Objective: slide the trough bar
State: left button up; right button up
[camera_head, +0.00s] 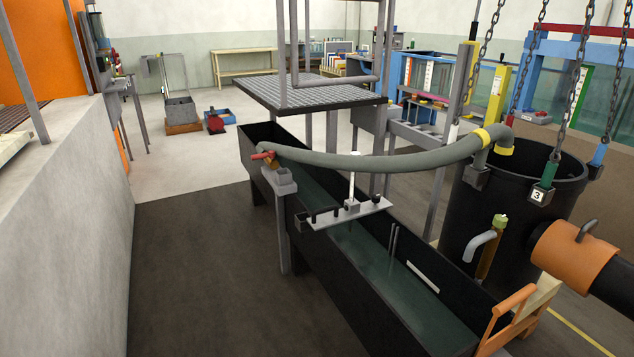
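The trough bar (345,213) is a light grey metal strip lying crosswise over a long black trough (335,265). It sits about midway along the trough. A thin upright rod (352,174) stands on the bar in a small block. A black knob shows near its right end and a black handle (322,213) near its left end. The bar's left end reaches the trough's near-left rim, with a dark block there. Neither of my grippers shows in this view.
A grey hose (385,160) arches above the trough to a large black tank (500,220) at the right. A grated platform (308,93) stands behind. A concrete wall (75,220) runs along the left. Dark floor (210,270) lies clear between wall and trough.

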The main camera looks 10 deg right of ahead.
aim_at(350, 211)
jog(key=u, duration=0.6)
jog(key=i, duration=2.7)
jog(key=z, duration=0.1)
